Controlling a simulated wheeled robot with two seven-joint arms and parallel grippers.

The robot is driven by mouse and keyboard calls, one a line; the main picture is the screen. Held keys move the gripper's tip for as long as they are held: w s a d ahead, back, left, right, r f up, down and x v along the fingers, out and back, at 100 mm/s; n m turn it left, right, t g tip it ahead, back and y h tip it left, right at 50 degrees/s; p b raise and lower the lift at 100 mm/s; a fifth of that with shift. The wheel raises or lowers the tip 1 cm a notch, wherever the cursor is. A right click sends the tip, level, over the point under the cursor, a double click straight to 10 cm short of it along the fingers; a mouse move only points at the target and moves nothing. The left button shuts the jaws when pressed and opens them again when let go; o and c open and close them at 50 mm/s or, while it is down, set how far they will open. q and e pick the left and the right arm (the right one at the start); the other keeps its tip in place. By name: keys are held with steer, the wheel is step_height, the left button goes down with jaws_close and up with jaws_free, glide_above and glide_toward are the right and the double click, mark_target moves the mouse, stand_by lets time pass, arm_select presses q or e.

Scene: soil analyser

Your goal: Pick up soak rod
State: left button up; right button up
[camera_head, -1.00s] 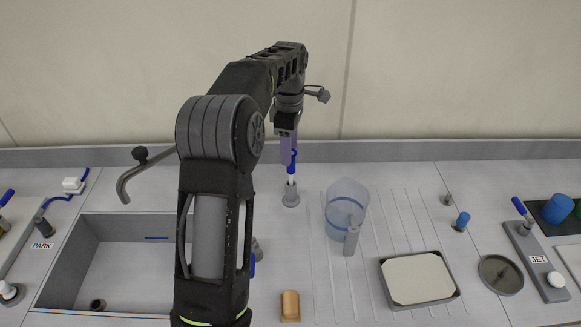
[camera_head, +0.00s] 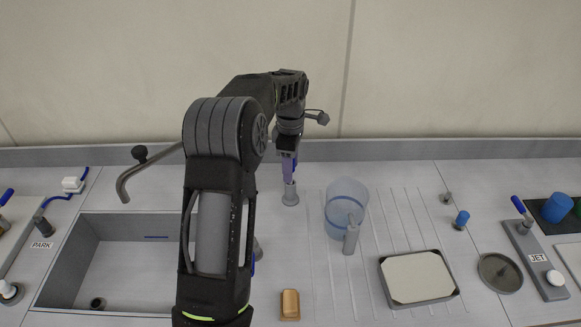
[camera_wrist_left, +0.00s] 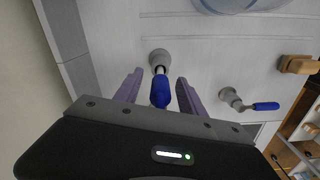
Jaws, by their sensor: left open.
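In the left wrist view, my left gripper (camera_wrist_left: 159,78) is open, with one purple finger on each side of the blue handle and a gap visible on both sides. In the head view the fingers hide most of the handle. My right gripper is not in view.
A clear beaker (camera_head: 347,208) with bluish liquid stands to the right, a grey cylinder (camera_head: 352,238) in front of it. A sink (camera_head: 120,265) with a bent tap (camera_head: 150,165) lies left. A tan block (camera_head: 290,304) and a pale tray (camera_head: 418,278) are nearer the front.

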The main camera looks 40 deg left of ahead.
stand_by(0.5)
arm_select(q)
jaws_close()
stand_by(0.3)
